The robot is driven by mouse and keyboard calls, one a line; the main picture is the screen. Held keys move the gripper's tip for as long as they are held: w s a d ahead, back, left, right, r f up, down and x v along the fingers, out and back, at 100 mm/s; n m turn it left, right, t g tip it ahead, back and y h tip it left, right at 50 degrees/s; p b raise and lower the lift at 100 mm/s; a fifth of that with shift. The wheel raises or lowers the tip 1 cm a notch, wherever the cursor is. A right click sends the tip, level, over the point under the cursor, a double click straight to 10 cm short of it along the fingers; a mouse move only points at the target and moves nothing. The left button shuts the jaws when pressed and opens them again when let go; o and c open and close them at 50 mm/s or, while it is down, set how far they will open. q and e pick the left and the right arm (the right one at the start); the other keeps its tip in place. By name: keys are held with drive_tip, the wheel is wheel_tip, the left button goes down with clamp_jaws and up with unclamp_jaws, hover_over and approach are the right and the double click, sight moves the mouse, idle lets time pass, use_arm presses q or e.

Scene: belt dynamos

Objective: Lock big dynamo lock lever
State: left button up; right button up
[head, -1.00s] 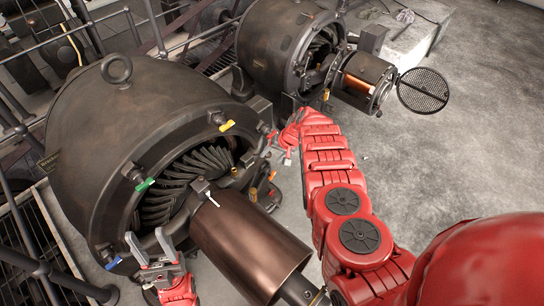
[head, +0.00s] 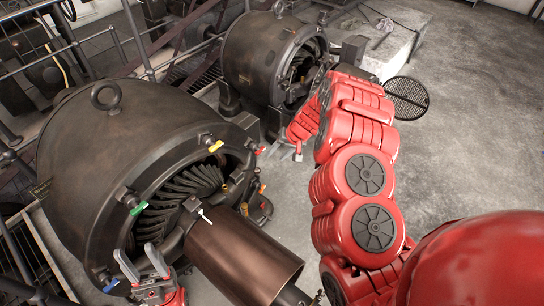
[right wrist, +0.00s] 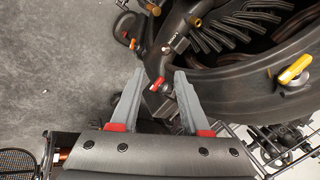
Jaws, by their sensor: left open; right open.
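The big dynamo (head: 115,155) fills the left of the head view, with a brown cylinder (head: 245,255) at its open end. Its rim carries yellow (head: 215,146), green (head: 138,208), blue (head: 110,286) and red (head: 260,151) levers; a white-tipped lever (head: 206,216) stands by the cylinder. I cannot tell which is the lock lever. My left gripper (head: 143,262) is open and empty near the blue lever. My right gripper (right wrist: 160,73) is open and empty. In the right wrist view the red lever (right wrist: 157,84) appears between its fingertips, ungripped; the yellow lever (right wrist: 293,70) is right.
A smaller dynamo (head: 262,55) stands behind, partly covered by my right arm. A round black grate (head: 406,98) is beside it on the right. Railings stand at the left and back. The concrete floor (head: 470,140) at the right is clear.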

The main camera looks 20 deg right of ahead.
drive_tip(key=shift+p+v, duration=0.65)
drive_tip(key=shift+v, duration=0.4)
drive_tip(key=shift+s+f, duration=0.1)
